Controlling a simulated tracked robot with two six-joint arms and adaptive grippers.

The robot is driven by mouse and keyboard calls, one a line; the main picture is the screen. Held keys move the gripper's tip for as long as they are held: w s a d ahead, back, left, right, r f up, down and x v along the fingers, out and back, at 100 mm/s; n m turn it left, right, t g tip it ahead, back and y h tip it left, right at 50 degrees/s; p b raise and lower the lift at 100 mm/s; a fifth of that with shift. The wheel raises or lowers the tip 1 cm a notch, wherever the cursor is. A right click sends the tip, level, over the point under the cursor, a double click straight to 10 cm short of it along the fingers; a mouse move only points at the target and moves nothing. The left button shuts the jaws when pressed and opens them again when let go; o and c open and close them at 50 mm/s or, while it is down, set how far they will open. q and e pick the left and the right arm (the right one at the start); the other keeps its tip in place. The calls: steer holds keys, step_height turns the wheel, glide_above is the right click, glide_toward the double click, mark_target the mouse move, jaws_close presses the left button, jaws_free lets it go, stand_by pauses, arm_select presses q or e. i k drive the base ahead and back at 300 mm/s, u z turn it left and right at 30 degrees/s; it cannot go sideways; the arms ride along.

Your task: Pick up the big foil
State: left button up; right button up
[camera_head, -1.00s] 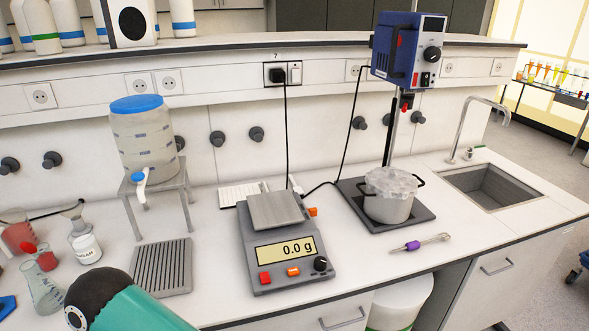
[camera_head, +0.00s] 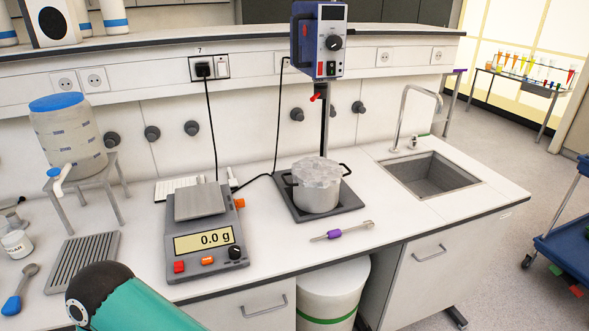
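I cannot make out a big foil for certain. A crumpled, pale, see-through mass (camera_head: 317,172) sits in the top of a metal pot (camera_head: 316,197); I cannot tell whether it is foil or ice. The pot stands on a dark stand base (camera_head: 346,210) under a blue stirrer motor (camera_head: 321,40). A teal and black part of my own arm shows at the bottom left. Neither gripper is in view.
A scale (camera_head: 208,240) reading 0.0 g stands left of the pot. A purple-handled tool (camera_head: 343,231) lies in front of it. A sink (camera_head: 430,175) is at the right. A ribbed tray (camera_head: 83,262) and water tank (camera_head: 68,135) are left. A blue cart (camera_head: 566,250) stands far right.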

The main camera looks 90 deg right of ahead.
mark_target(323, 172)
steer(key=z, duration=0.05)
steer(key=k, duration=1.8)
steer(key=z, duration=1.2)
steer(key=i, duration=1)
steer(key=z, duration=0.1)
